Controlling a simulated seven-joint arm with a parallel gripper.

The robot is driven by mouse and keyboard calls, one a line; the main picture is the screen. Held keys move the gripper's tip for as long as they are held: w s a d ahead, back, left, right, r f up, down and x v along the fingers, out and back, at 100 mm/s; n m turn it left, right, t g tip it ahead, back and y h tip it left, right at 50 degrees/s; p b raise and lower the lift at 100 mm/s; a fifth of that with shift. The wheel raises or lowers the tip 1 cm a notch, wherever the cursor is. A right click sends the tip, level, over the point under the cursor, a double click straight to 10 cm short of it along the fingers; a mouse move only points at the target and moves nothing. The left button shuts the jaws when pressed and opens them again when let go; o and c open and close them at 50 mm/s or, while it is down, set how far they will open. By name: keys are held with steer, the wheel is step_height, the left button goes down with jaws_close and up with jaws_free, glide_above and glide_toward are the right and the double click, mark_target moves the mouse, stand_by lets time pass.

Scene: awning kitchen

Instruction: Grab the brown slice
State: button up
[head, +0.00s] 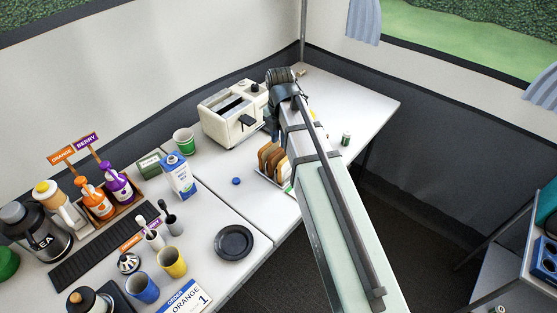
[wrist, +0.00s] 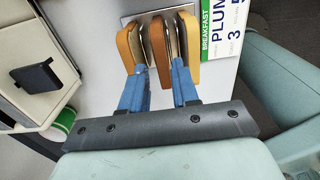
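The toast slices stand upright side by side in a metal rack (wrist: 133,22). In the wrist view a darker brown slice (wrist: 158,45) is in the middle, with a tan slice (wrist: 127,48) to its left and another tan slice (wrist: 188,48) to its right. My gripper (wrist: 159,70) is open, its two blue fingers on either side of the brown slice's near end; I cannot tell whether they touch it. In the head view the slices (head: 270,158) show left of my arm, partly hidden, and the fingers are hidden.
A cream toaster (head: 232,115) stands just behind the rack. A breakfast card (wrist: 224,30) lies right of the rack in the wrist view.

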mark_target(279, 150)
steer(key=shift+s+a+f, duration=0.15)
steer(key=shift+s+f, duration=0.05)
steer(key=shift+f, duration=0.8)
steer(key=shift+s+a+f, duration=0.1)
steer(key=shift+s+f, duration=0.1)
steer(key=shift+f, duration=1.55)
steer(key=c, duration=0.5)
steer(key=shift+r, duration=0.1)
